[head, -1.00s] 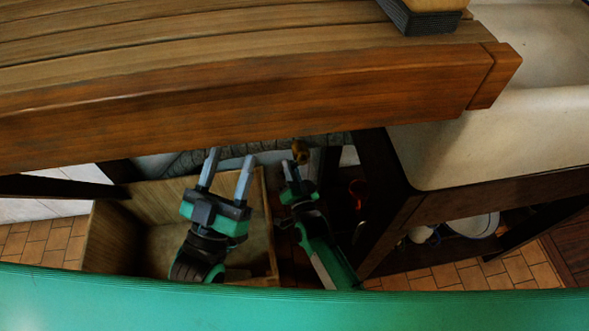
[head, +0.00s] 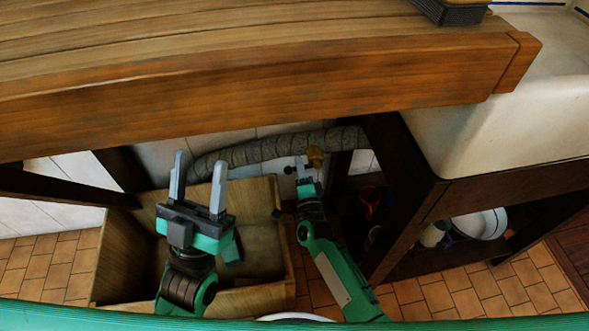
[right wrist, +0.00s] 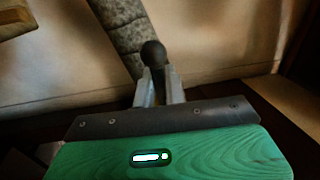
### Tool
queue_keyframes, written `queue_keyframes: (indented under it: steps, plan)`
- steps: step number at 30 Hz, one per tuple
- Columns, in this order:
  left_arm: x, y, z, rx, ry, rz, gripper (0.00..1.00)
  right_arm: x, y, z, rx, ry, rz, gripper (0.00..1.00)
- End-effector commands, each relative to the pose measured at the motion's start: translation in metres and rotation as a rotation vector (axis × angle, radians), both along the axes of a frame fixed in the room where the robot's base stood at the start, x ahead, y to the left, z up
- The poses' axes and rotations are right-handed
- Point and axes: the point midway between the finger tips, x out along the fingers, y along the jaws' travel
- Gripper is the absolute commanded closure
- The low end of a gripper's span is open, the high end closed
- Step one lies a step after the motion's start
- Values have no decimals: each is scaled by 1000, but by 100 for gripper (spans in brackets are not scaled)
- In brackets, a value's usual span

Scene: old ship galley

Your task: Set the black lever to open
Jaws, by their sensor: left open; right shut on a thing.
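The black lever shows in the right wrist view as a dark stem with a round black knob (right wrist: 153,54). My right gripper (right wrist: 159,82) is shut on the lever below the knob, one finger on each side. In the head view my right gripper (head: 301,168) is under the worktop, beside a brass fitting (head: 316,156) at the end of a grey wrapped pipe (head: 255,152). The lever is too small to make out clearly there. My left gripper (head: 198,180) is open and empty, above a wooden box.
The open wooden box (head: 122,245) stands on the tiled floor below. A white sink (head: 500,135) is at right, with dark posts and a shelf with bowls (head: 482,224) under it.

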Motion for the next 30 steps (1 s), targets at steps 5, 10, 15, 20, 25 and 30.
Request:
queue_keyframes:
  steps: [5, 10, 15, 20, 25, 30]
  plan:
    - [2, -1, -2, 4, 18, -2, 49, 0, -4, 1, 31, 7, -1, 100]
    - [2, -1, -2, 4, 20, -3, 49, 0, -5, 1, 37, 8, -1, 100]
    - [2, -1, -3, 4, 21, -3, 49, 0, -5, 1, 36, 8, -1, 100]
    - [2, -2, -3, 4, 21, -4, 49, 0, -5, 1, 36, 8, -1, 74]
    - [2, -2, -3, 4, 21, -4, 49, 0, -5, 2, 35, 8, 0, 70]
    - [2, -2, -3, 4, 22, -4, 49, -2, -5, 1, 35, 8, 0, 70]
